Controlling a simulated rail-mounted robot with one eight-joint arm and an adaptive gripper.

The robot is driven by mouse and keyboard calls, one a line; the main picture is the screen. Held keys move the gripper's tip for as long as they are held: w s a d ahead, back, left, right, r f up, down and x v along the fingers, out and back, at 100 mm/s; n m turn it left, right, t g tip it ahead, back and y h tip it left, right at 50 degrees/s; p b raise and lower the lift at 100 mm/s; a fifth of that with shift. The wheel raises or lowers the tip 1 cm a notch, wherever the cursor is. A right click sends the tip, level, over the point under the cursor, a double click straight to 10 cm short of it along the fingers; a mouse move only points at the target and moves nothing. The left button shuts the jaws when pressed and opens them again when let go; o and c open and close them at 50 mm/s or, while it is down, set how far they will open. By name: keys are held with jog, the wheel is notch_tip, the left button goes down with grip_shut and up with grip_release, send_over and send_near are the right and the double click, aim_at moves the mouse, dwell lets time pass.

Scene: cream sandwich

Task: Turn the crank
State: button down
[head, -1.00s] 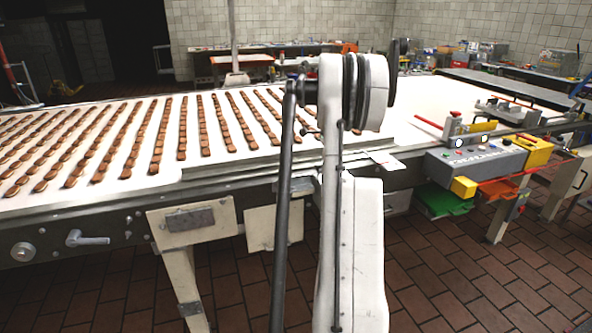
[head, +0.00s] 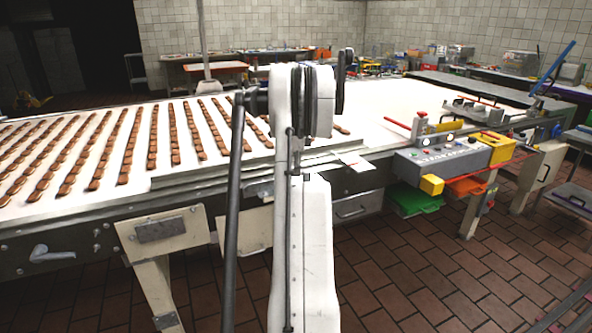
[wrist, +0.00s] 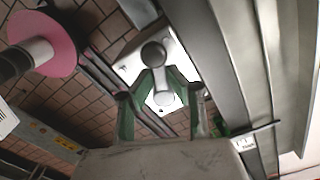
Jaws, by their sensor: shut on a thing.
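In the wrist view, the crank handle shows a dark round knob (wrist: 153,54) and a pale, rounded shaft or end (wrist: 163,96), seen against a white plate (wrist: 130,66). My gripper (wrist: 159,74) has its green fingers closed in on this handle from both sides, touching it between the knob and the pale end. The rest of the crank is hidden or not clear. In the head view my arm rises in the middle, and my gripper and this handle are hidden behind it.
A long conveyor (head: 350,110) carries rows of brown biscuits (head: 135,135). A grey lever (head: 52,253) sits on its near side, and a grey control box (head: 441,159) at right. A pink disc (wrist: 62,50) shows upper left in the wrist view. The tiled floor (head: 420,270) is open at front right.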

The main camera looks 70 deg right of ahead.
jog(key=c, duration=1.7)
grip_release()
notch_tip(320, 180, up, 12)
